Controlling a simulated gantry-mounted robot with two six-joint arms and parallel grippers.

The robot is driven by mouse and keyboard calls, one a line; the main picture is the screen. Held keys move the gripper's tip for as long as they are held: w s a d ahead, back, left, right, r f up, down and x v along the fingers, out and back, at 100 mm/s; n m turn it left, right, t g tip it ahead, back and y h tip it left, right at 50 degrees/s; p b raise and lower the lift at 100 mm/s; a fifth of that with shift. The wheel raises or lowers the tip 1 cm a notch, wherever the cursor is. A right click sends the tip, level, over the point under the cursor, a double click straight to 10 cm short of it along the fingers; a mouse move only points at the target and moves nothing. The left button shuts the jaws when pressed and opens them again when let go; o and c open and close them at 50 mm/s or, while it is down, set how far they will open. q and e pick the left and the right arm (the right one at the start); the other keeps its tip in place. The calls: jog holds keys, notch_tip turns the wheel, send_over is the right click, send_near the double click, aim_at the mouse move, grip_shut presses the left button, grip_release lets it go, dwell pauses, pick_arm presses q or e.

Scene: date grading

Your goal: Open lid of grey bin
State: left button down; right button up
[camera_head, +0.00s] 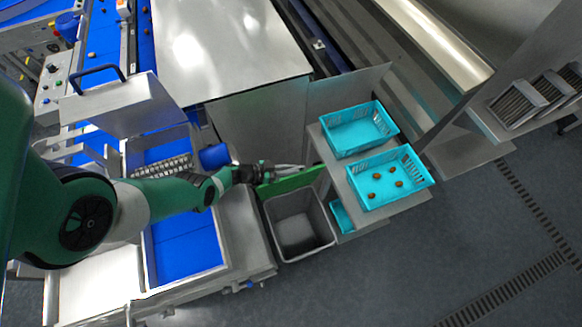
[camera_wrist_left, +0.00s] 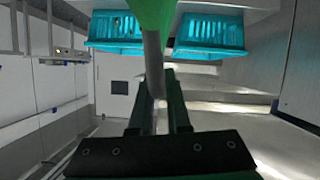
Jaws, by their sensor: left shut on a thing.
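The grey bin (camera_head: 330,240) stands on the floor between the blue-topped work table and the crate stand. Its mouth is uncovered and its inside looks empty. The green lid (camera_head: 292,182) is tilted up along the bin's far side, and part of it shows at the top of the left wrist view (camera_wrist_left: 154,14). My left gripper (camera_head: 290,167) is at the lid's upper edge, shut on the lid. In the left wrist view a grey bar runs down between the fingers (camera_wrist_left: 162,80); the exact contact is hard to see. My right gripper is not in view.
Right of the bin, a stand (camera_head: 333,161) carries a blue crate (camera_head: 385,138) that looks empty and another crate (camera_head: 422,184) with several dates. Another turquoise item (camera_head: 341,216) sits low beside the bin. A metal cabinet (camera_head: 245,130) stands behind. The floor in front is clear.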

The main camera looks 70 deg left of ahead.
pick_arm(q)
jog(key=shift+s+a+f, duration=0.1)
jog(key=shift+a, duration=0.35)
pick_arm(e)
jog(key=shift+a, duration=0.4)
pick_arm(q)
jog(key=c, duration=1.1)
grip_release()
jog(key=shift+d, duration=0.1)
jog(key=shift+o, duration=1.1)
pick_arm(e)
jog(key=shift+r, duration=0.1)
